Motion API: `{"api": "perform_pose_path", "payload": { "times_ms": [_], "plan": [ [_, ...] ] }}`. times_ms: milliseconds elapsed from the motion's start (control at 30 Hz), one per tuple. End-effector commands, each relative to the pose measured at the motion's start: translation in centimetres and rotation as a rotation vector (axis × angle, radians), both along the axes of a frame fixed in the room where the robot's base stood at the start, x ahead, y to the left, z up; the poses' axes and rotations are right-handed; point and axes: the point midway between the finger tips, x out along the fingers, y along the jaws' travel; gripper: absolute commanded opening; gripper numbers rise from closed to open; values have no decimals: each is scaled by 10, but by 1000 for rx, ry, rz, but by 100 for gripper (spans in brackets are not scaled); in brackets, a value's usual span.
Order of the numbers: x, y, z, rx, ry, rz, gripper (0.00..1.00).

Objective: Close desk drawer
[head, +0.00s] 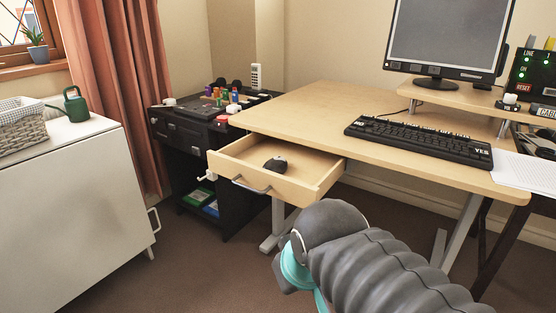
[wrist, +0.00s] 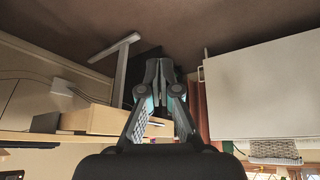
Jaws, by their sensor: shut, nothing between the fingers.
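The desk drawer (head: 292,192) is pulled open at the left part of the wooden desk (head: 330,110) in the head view. It has a metal bar handle (head: 250,187) on its front, and a dark computer mouse (head: 275,164) lies inside. In the wrist view, which looks upside down, a light wooden box shape that looks like the drawer (wrist: 92,120) is left of my fingers. My gripper (wrist: 158,68) is shut and empty, with a visible gap to the drawer. In the head view my arm hides the fingers.
A black cabinet (head: 172,133) with small items stands behind the drawer's left side. A white cabinet (head: 75,190) is at the left, also in the wrist view (wrist: 262,90). A keyboard (head: 418,140) and monitor (head: 448,35) are on the desk. Brown floor lies clear in front.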

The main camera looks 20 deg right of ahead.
Motion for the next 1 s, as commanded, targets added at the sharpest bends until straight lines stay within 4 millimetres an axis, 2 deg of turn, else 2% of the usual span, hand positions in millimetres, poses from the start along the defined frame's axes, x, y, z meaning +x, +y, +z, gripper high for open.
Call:
{"api": "perform_pose_path", "payload": {
  "times_ms": [167, 300, 500, 700, 800, 1000],
  "plan": [
    [39, 5, 38, -166, 52, 286, 0],
    [83, 10, 75, -348, 120, 608, 0],
    [149, 21, 116, -586, 230, 1073, 0],
    [211, 42, 141, -775, 351, 1522, 0],
    [235, 52, 149, -841, 402, 1703, 0],
    [261, 65, 155, -907, 467, 1921, 0]
  ]
}}
